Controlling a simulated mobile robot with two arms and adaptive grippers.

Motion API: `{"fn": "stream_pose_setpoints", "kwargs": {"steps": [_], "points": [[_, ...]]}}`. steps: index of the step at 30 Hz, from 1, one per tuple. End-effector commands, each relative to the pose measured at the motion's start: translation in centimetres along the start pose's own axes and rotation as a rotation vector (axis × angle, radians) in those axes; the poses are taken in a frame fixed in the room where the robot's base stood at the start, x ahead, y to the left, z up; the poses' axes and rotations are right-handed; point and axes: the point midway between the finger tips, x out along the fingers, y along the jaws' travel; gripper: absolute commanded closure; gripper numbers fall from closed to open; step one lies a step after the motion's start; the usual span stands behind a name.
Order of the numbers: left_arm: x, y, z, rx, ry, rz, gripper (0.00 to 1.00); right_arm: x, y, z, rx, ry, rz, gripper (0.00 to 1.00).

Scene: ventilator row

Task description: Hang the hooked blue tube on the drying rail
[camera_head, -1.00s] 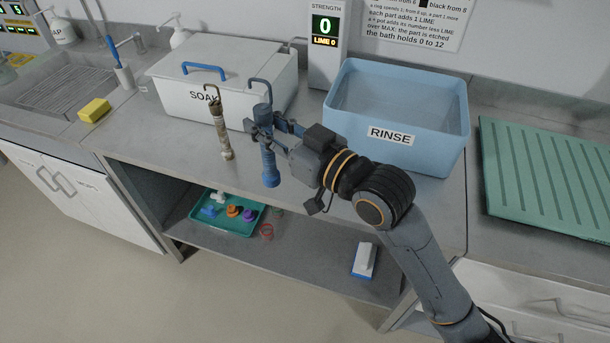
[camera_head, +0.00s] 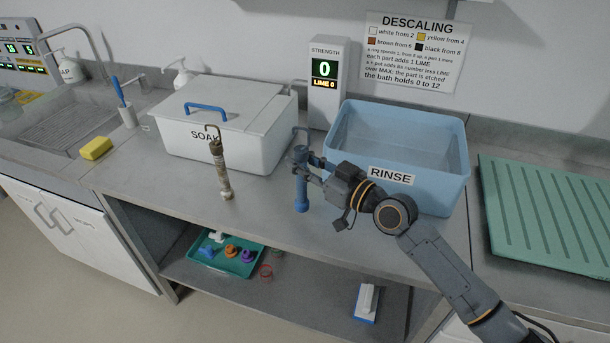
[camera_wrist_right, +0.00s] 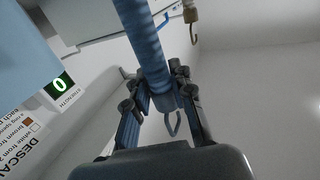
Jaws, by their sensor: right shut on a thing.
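The hooked blue tube (camera_head: 301,190) is upright in front of the rinse tub, with its dark hook at the top. My right gripper (camera_head: 304,162) is shut on it near its upper end. In the right wrist view the blue tube (camera_wrist_right: 144,45) runs between the fingers of the gripper (camera_wrist_right: 162,100), and its hook shows beyond them. A second hooked tube (camera_head: 221,172), brown and stained, stands upright in front of the soak box. It shows in part in the wrist view (camera_wrist_right: 190,12). No drying rail can be made out. My left gripper is not in view.
The white lidded soak box (camera_head: 273,154) stands behind the tubes. The blue rinse tub (camera_head: 450,165) is at the right, with a green ribbed mat (camera_head: 548,200) beyond it. A strength display (camera_head: 322,100) stands behind. A yellow sponge (camera_head: 96,148) lies left. The counter front is mostly clear.

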Motion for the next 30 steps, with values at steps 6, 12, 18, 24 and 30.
{"fn": "stream_pose_setpoints", "kwargs": {"steps": [6, 12, 18, 24, 30], "points": [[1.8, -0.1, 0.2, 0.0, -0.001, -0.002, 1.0, 0.2, 1.1, 2.9, 0.002, 0.0, 0.001, 1.0], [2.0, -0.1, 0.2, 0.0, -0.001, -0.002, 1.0, 0.2, 1.0, 3.8, 0.0, 0.002, 0.002, 1.0], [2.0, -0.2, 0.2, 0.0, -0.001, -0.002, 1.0, 0.2, 1.0, 3.8, 0.0, 0.001, 0.001, 1.0], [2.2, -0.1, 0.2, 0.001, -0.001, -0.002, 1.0, 0.2, 1.0, 4.0, 0.001, 0.0, 0.001, 0.62], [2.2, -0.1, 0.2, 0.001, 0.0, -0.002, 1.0, 0.2, 1.0, 4.0, 0.001, 0.0, 0.001, 0.54]]}}
